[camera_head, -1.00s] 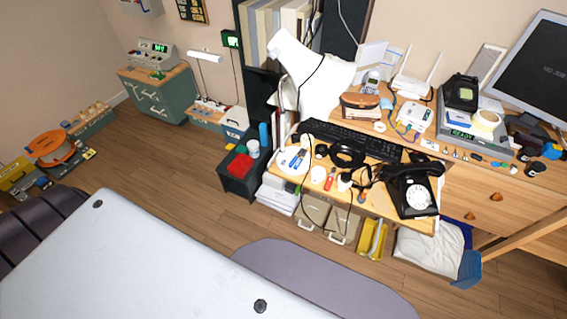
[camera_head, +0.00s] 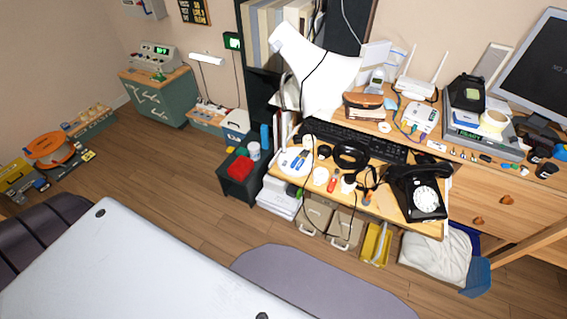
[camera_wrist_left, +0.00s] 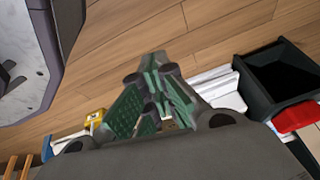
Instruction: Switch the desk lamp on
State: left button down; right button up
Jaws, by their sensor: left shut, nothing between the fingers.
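A large white shape (camera_head: 318,75) that looks like the desk lamp's shade stands at the back left of the desk (camera_head: 395,210) in the head view. A thin black cord crosses it. I cannot make out its switch or whether it is lit. My left gripper (camera_wrist_left: 153,80), with green finger pads, shows in the left wrist view. It is shut and empty, over the wooden floor. It does not show in the head view, and no lamp shows in the wrist view. My right gripper is not in view.
The desk holds a keyboard (camera_head: 352,138), headphones (camera_head: 350,155), a black dial phone (camera_head: 420,193) and a monitor (camera_head: 540,75). A dark bin (camera_head: 240,182) with a red item stands left of the desk; a bin also shows in the wrist view (camera_wrist_left: 283,78). Floor (camera_head: 165,185) is clear left of it.

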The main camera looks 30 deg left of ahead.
pick_arm(q)
jog(key=w+a+r+n+t+b, duration=0.1)
jog(key=w+r+t+b, duration=0.6)
jog(key=w+r, duration=1.3)
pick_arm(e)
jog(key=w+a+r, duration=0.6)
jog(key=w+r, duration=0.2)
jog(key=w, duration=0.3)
pick_arm(q)
jog(key=w+r+t+b, duration=0.2)
jog(key=w+r+b, duration=0.1)
jog(key=r, duration=0.9)
jog(key=w+r+t+b, duration=0.3)
jog(key=r+b, duration=0.2)
jog(key=r, duration=0.7)
jog(key=shift+w+d+r+n, duration=0.25)
jog(key=shift+w+r+n, duration=0.05)
jog(key=shift+r, duration=0.05)
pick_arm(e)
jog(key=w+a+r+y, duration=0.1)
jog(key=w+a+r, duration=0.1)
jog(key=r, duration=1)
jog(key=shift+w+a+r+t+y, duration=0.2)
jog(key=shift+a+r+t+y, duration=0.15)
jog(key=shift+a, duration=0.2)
pick_arm(q)
jog(key=shift+w, duration=0.25)
